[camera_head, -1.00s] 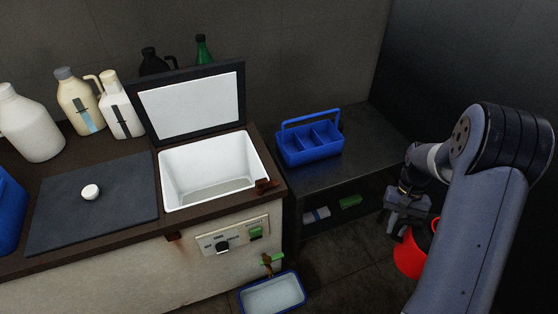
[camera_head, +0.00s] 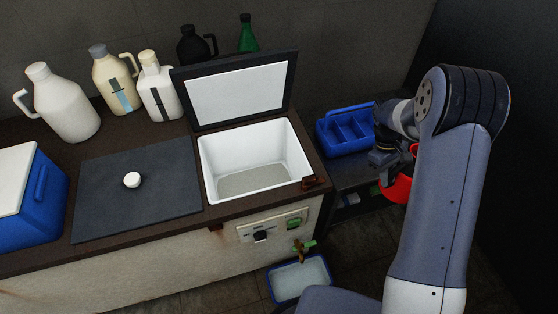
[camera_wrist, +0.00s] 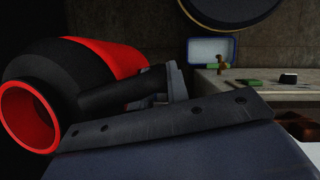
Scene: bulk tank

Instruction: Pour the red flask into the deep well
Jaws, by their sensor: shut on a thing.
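The red flask (camera_head: 398,188) is partly hidden behind my arm at the right in the head view. In the wrist view the red and black flask (camera_wrist: 75,70) lies across the left side, its open red mouth toward the lower left. My gripper (camera_head: 384,160) is shut on the flask, by its dark handle as the wrist view suggests; the fingertips are partly hidden. The deep well (camera_head: 206,165) is a white open basin in the counter, its lid (camera_head: 292,80) raised behind it. The flask is to the right of the well, apart from it.
A blue caddy (camera_head: 345,134) stands on the dark side table right of the well. A blue-rimmed tray (camera_head: 300,280) sits under the tap (camera_head: 302,250). Several jugs stand along the back.

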